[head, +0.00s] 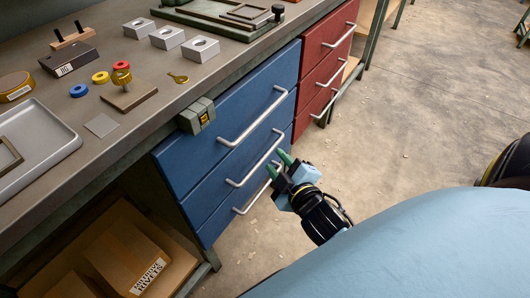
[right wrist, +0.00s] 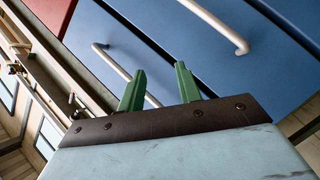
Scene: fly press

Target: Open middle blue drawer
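The middle blue drawer (head: 215,190) sits between an upper and a lower blue drawer under the bench. It looks flush with them, so shut. Its silver bar handle (head: 256,160) runs along its front. My right gripper (head: 277,161) is in front of the blue drawers, near the right ends of the middle and lower handles. Its green fingers are apart with nothing between them. In the right wrist view the open fingers (right wrist: 159,68) point at the blue fronts; one handle (right wrist: 118,64) passes behind them and another handle (right wrist: 215,25) is at upper right. Contact cannot be told. My left gripper is not in view.
Red drawers (head: 322,65) with silver handles stand beyond the blue ones. A grey-green block (head: 197,115) sits at the bench edge above the top blue drawer. The bench top (head: 150,120) holds a tray, blocks and rings. The floor (head: 400,110) before the drawers is mostly clear.

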